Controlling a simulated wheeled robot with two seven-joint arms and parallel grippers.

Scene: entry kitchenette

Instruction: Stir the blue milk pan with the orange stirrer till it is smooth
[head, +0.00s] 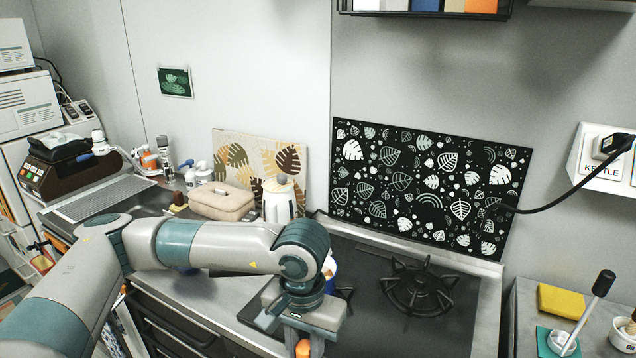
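The blue milk pan (331,267) shows only as a sliver of blue wall with a pale rim on the stove's left side. My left arm's wrist hides the rest, and its contents cannot be seen. My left gripper (302,345) points down at the bottom edge, in front of the pan. An orange piece (302,349) shows between its fingers; it may be the orange stirrer. The fingertips are cut off by the frame, so their grip on it cannot be told. My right gripper is out of view.
A black burner grate (419,287) on the stove is empty. A white kettle (282,200) and beige case (222,201) stand behind my arm. At right are a yellow sponge (561,302) and a black-handled tool (590,311). A cord hangs by the right wall.

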